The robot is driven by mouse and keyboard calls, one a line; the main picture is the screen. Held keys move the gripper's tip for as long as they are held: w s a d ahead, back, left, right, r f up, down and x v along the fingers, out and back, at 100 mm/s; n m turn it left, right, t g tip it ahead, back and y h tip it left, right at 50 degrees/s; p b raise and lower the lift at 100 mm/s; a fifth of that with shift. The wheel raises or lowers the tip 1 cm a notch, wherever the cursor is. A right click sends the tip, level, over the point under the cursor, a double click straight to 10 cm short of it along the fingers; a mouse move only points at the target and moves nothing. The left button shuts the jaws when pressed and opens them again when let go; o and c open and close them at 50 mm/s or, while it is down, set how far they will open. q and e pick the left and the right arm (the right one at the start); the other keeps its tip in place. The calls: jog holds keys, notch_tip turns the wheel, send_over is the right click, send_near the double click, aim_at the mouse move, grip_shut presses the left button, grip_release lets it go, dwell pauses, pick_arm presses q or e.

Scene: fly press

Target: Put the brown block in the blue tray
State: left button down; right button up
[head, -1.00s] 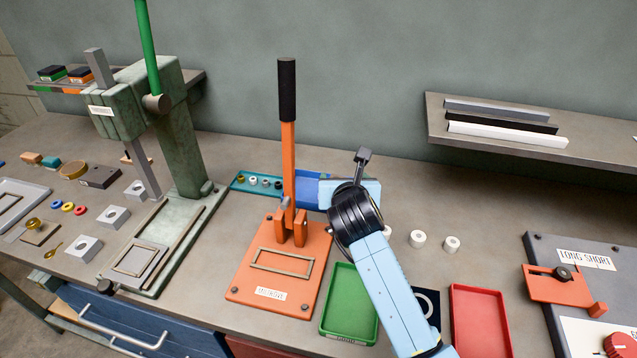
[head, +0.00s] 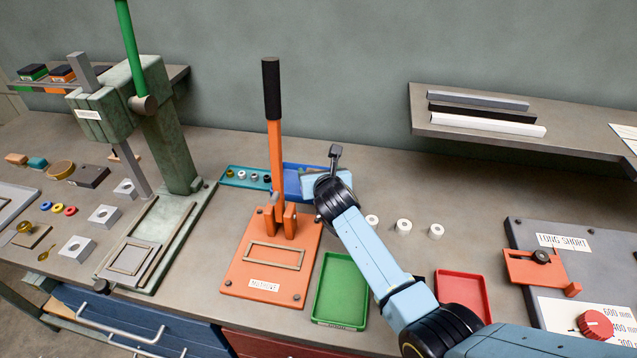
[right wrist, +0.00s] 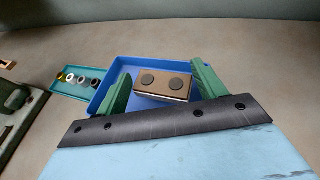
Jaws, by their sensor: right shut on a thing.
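The brown block (right wrist: 165,84), with two dark round spots on its top, is between the green fingers of my right gripper (right wrist: 162,72) in the right wrist view. The gripper is shut on it. The block is over the inside of the blue tray (right wrist: 103,92); I cannot tell whether it touches the tray floor. In the head view the blue tray (head: 291,182) is partly behind my right gripper (head: 318,184), which hides the block. My left gripper is not in view.
A teal tray (head: 232,180) with small rings stands left of the blue tray. The orange press (head: 274,150) with its upright lever is close in front. Several white rings (head: 404,226) stand to the right. Green (head: 342,285) and red (head: 462,292) trays are nearer.

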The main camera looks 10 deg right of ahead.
notch_tip(320, 180, down, 3)
jog(key=shift+b, duration=0.5)
jog(key=shift+s+f+b, duration=0.35)
jog(key=shift+f, duration=0.45)
jog(key=o, duration=0.8)
jog(key=shift+o, duration=0.2)
jog(key=shift+w+r+p, duration=0.1)
jog(key=shift+r+p, duration=0.25)
jog(key=shift+r, duration=0.1)
jog(key=shift+s+r+p, duration=0.15)
jog(key=shift+s+p, duration=0.05)
jog(key=shift+p, duration=0.1)
jog(key=p+v, duration=0.1)
jog(key=v, duration=0.2)
jog(key=p+v, duration=0.1)
jog(key=v, duration=0.3)
jog(key=p+v, duration=0.1)
jog(key=v, duration=0.3)
jog(key=shift+r, duration=0.5)
